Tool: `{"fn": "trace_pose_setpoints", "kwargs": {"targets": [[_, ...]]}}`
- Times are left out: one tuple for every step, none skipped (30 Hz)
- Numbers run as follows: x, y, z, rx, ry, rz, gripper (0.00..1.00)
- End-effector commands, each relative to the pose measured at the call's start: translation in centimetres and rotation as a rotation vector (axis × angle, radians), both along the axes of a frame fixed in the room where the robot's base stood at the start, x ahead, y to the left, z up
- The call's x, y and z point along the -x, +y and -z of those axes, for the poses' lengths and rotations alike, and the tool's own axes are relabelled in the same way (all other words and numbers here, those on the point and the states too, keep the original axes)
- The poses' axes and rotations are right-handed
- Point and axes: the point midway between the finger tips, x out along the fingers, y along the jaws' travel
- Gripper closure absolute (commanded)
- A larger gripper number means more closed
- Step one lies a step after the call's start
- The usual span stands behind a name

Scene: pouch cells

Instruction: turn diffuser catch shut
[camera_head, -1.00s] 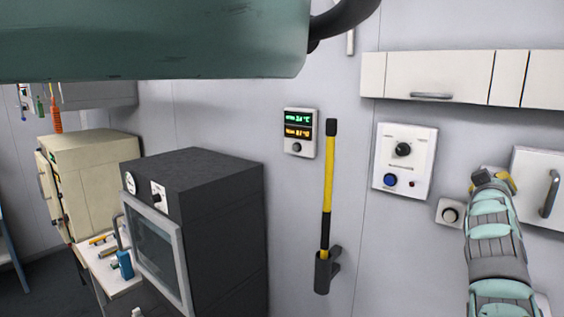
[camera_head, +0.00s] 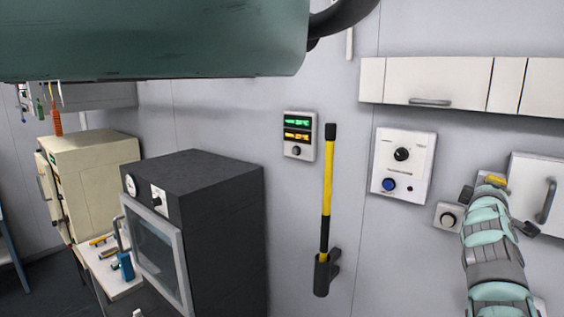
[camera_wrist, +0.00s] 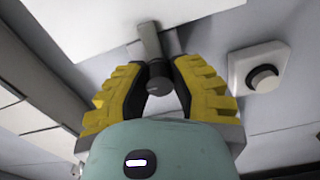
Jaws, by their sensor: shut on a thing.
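My gripper (camera_wrist: 160,72) has its two yellow ribbed fingers closed around a dark round knob (camera_wrist: 159,87) in the wrist view. The knob sits at the end of a short grey bar (camera_wrist: 149,40), which appears to be the catch. The bar reaches up to the edge of a white panel (camera_wrist: 95,28), which may be the diffuser. In the head view my gripper (camera_head: 496,180) is at the wall, beside a white door with a grey handle (camera_head: 546,201). My own arm and gripper hide the catch there.
A small round dial on a white plate (camera_head: 449,216) is close to the left of my gripper; the wrist view shows it too (camera_wrist: 262,77). A control panel (camera_head: 404,170) and a yellow-black lever (camera_head: 327,190) are further left. White cupboards (camera_head: 455,82) hang above.

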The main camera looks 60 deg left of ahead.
Motion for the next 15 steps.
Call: {"fn": "trace_pose_setpoints", "kwargs": {"targets": [[0.09, 0.25, 0.11, 0.013, 0.001, -0.004, 1.00], [0.10, 0.25, 0.11, 0.019, -0.002, -0.004, 1.00], [0.09, 0.25, 0.13, 0.026, -0.003, -0.004, 1.00], [0.09, 0.25, 0.14, 0.030, -0.005, -0.004, 1.00], [0.10, 0.25, 0.15, 0.034, -0.006, -0.004, 1.00], [0.09, 0.26, 0.15, 0.037, -0.007, -0.004, 1.00], [0.10, 0.26, 0.16, 0.038, -0.007, -0.004, 1.00], [0.10, 0.26, 0.17, 0.039, -0.008, -0.004, 1.00], [0.10, 0.26, 0.18, 0.040, -0.008, -0.005, 1.00], [0.11, 0.26, 0.18, 0.040, -0.008, -0.005, 1.00], [0.11, 0.26, 0.18, 0.040, -0.008, -0.005, 1.00], [0.10, 0.26, 0.18, 0.040, -0.008, -0.005, 1.00], [0.11, 0.27, 0.18, 0.040, -0.008, -0.005, 1.00], [0.11, 0.26, 0.18, 0.039, -0.008, -0.005, 1.00], [0.11, 0.27, 0.18, 0.039, -0.008, -0.005, 1.00]]}}
